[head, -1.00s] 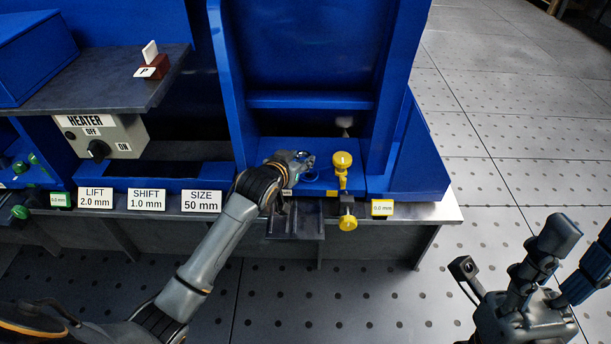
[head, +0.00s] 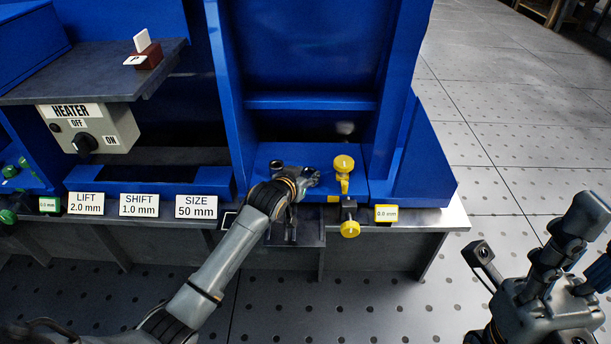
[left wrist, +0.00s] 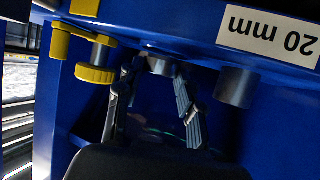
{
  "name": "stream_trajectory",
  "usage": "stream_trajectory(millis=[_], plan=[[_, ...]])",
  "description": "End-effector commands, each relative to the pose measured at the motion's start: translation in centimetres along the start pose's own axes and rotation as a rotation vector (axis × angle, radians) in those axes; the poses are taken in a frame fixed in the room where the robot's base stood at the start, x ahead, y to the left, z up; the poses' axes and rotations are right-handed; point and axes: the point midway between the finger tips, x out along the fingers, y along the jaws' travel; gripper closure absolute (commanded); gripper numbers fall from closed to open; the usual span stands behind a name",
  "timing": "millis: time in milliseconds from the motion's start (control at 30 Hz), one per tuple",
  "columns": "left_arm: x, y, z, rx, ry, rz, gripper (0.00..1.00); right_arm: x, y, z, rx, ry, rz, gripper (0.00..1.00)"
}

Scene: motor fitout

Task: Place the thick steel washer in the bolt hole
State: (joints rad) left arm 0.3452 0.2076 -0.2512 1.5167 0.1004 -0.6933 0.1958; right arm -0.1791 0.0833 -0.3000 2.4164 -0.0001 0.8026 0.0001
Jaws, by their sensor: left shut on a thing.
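My left gripper (head: 312,178) is low over the blue ledge (head: 262,155), just left of the yellow clamp. In the left wrist view my left gripper (left wrist: 156,85) has its two fingers on either side of a short grey steel piece (left wrist: 160,66), which looks like the thick steel washer. In the head view this piece is hidden by the gripper. A grey cylinder (left wrist: 238,88) is beside the gripper, apart from it; it shows dark in the head view (head: 277,164). I cannot make out the bolt hole. My right gripper (head: 482,252) is at the lower right over the floor, its jaws unclear.
The yellow clamp (head: 343,163) is close to the right of my left gripper and also shows in the wrist view (left wrist: 95,73). Blue frame walls (head: 383,100) flank the ledge. A heater box (head: 90,130) and label plates (head: 196,206) stand at left. The floor at right is clear.

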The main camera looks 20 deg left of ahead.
Motion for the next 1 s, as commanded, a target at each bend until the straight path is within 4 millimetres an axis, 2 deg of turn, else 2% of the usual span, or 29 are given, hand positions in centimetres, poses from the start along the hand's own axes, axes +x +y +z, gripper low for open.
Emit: stream_trajectory(millis=[467, 500, 567, 600, 867, 1000], plan=[[0.5, 0.0, 1.1, 0.0, 0.0, 0.0, 1.0, 0.0, 0.0, 0.0, 0.001, 0.0, 0.0, 0.55], [0.5, 0.0, 1.1, 0.0, -0.002, 0.0, 0.54, 0.0, 0.0, 0.0, 0.001, 0.0, 0.0, 0.55], [0.5, 0.0, 1.2, 0.0, -0.003, 0.0, 0.42, 0.0, 0.0, 0.0, 0.001, 0.0, 0.0, 0.55], [0.5, 0.0, 1.2, 0.0, -0.003, 0.0, 0.4, 0.0, 0.0, 0.0, 0.001, 0.0, 0.001, 0.55], [0.5, 0.0, 1.1, 0.0, -0.001, 0.0, 0.4, -0.1, 0.0, 0.0, 0.001, -0.002, 0.001, 0.55], [0.2, 0.0, 0.3, 0.0, 0.003, 0.0, 0.4, -0.1, 0.0, 0.0, 0.001, -0.003, 0.001, 0.55]])
